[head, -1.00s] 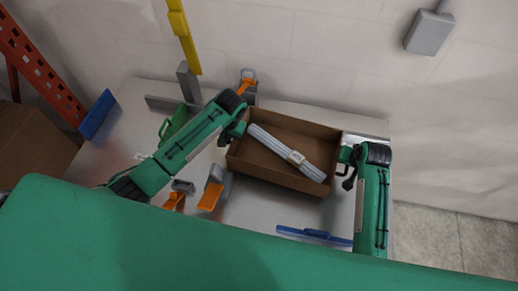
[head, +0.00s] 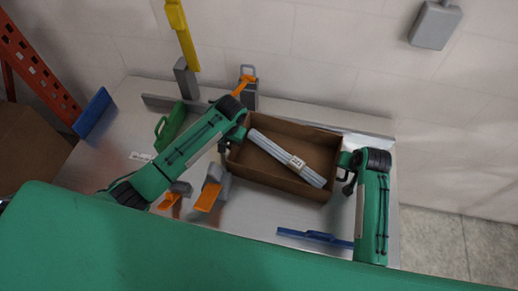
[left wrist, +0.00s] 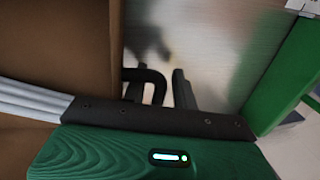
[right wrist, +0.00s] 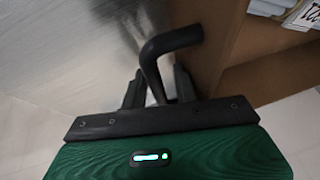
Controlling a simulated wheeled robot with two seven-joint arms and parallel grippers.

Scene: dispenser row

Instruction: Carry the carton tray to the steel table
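The carton tray (head: 290,187) is an open brown box over the metal-topped table (head: 260,222). A pale banded bundle (head: 285,157) lies diagonally inside it. My left gripper (head: 228,141) is at the tray's left end, its fingers closed around a black handle (left wrist: 145,77). My right gripper (head: 347,178) is at the right end, its fingers closed around the other black handle (right wrist: 170,42). The tray wall also shows in the left wrist view (left wrist: 60,40) and the right wrist view (right wrist: 262,48). I cannot tell whether the tray touches the tabletop.
Orange-and-grey scoops (head: 210,195) and a blue-handled tool (head: 314,237) lie near the tray. A green item (head: 170,127) and a blue panel (head: 92,113) are at the left. A cardboard box (head: 30,145) and orange rack (head: 35,65) stand farther left. Open floor (head: 440,235) shows at right.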

